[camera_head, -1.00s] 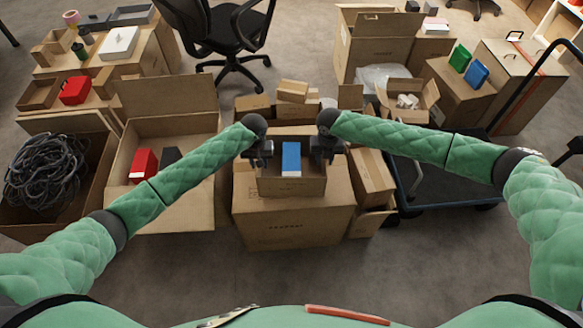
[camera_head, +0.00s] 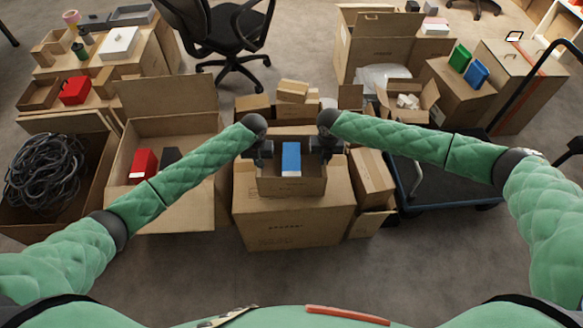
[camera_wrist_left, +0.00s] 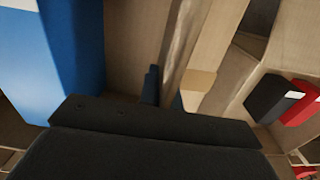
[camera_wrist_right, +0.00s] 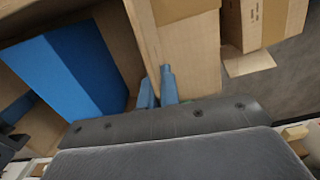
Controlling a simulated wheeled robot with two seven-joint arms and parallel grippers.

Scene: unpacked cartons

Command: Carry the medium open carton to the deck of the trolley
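The medium open carton (camera_head: 291,187) stands on a larger closed carton (camera_head: 290,222) in the middle of the head view. A blue box (camera_head: 291,157) stands in it. My left gripper (camera_head: 264,150) is at the carton's left wall and my right gripper (camera_head: 322,150) at its right wall. In the left wrist view the narrow blue fingers (camera_wrist_left: 163,92) sit close together around the wall's edge. The right wrist view shows the same with the right fingers (camera_wrist_right: 157,90). Both look shut on the walls. The trolley (camera_head: 445,185), with a dark, bare deck, stands to the right, partly under my right arm.
A large open carton (camera_head: 185,205) with a red box stands left, beside a carton of black cable (camera_head: 45,170). A tall carton (camera_head: 371,178) stands between the stack and the trolley. The trolley's handle (camera_head: 520,85) rises at its right. Floor in front is clear.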

